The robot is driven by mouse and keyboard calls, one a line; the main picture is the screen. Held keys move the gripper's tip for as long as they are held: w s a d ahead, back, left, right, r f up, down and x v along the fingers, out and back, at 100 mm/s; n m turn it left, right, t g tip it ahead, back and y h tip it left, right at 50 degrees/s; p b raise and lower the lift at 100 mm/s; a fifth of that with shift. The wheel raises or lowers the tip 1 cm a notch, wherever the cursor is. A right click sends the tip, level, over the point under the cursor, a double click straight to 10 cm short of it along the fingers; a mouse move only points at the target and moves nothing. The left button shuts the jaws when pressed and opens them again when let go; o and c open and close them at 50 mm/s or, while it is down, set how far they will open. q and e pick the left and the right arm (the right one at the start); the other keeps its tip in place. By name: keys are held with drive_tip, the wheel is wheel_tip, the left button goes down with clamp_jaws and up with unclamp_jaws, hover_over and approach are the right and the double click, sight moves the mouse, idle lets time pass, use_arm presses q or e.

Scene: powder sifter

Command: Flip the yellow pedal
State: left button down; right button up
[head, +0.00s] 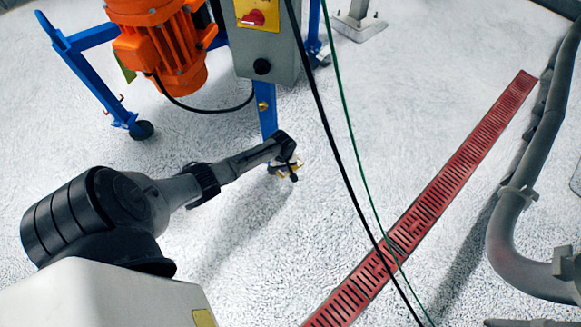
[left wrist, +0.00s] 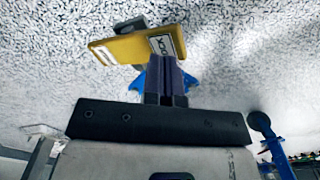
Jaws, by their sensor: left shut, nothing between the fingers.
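The yellow pedal (left wrist: 125,47) shows in the left wrist view, with a white label and a dark part at its upper left. My left gripper (left wrist: 167,62) is shut and empty. Its fingertips overlap the pedal's right end in that view; I cannot tell whether they touch it. In the head view the left gripper (head: 291,173) is low near the foot of the blue leg. Small yellow patches of the pedal (head: 281,174) show there, and the gripper hides the rest. My right gripper is in neither view.
A blue wheeled frame (head: 80,62) carries an orange motor (head: 165,50). A grey control box (head: 267,55) with a red knob stands above the pedal. Black and green cables hang across the view. A red floor grate (head: 440,190) and grey pipe (head: 507,220) lie right; floor between is clear.

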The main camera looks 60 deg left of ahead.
use_arm(q)
drive_tip(key=shift+f, duration=0.35)
drive_tip(key=shift+f+b, duration=0.55)
idle(0.3)
drive_tip(key=shift+f, duration=0.45)
drive_tip(key=shift+f+b, duration=0.35)
drive_tip(key=shift+f, duration=0.05)
drive_tip(key=shift+r, duration=0.1)
idle(0.3)
drive_tip(key=shift+r, duration=0.15)
wheel_tip(320, 180, up, 7)
drive_tip(key=p, duration=0.8)
drive_tip(key=shift+f, duration=0.2)
